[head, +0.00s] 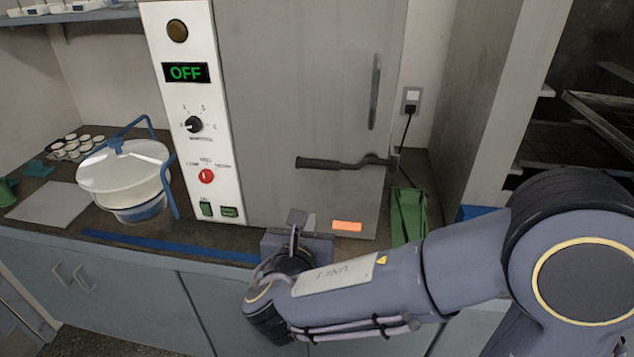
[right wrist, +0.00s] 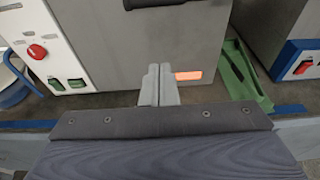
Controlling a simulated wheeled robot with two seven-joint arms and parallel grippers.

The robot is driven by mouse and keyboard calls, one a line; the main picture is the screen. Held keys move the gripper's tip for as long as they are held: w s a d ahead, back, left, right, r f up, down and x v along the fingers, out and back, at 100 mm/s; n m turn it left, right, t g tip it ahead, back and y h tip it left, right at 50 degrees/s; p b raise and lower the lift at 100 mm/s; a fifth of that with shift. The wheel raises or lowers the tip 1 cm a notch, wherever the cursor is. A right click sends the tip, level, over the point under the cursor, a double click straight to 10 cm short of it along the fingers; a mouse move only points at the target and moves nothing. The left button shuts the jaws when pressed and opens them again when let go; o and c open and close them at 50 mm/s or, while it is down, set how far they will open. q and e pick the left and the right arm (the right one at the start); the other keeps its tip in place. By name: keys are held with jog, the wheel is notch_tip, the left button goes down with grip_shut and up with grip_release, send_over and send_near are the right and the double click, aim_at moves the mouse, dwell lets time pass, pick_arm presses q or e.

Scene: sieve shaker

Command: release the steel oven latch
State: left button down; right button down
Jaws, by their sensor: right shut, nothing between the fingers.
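The steel oven (head: 290,90) stands on the counter with its door shut. Its dark latch handle (head: 335,163) lies about level across the lower door, with its pivot at the door's right edge. In the right wrist view the handle (right wrist: 160,3) shows only at the top edge. My right gripper (head: 297,217) is in front of the oven's lower front, below the latch and apart from it. In the right wrist view its fingers (right wrist: 160,80) are together with nothing between them. My left gripper is not in view.
The control panel (head: 190,100) left of the door reads OFF. An orange label (head: 347,226) is low on the door. A green tray (head: 408,215) stands right of the oven. A white sieve pan with blue handles (head: 125,175) stands at left. A vertical door handle (head: 375,90) is above the latch.

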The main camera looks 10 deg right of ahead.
jog(key=w+d+r+p, duration=0.1)
jog(key=w+d+p, duration=0.2)
jog(key=w, duration=0.8)
jog(key=shift+d+r, duration=0.15)
jog(key=shift+d, duration=0.4)
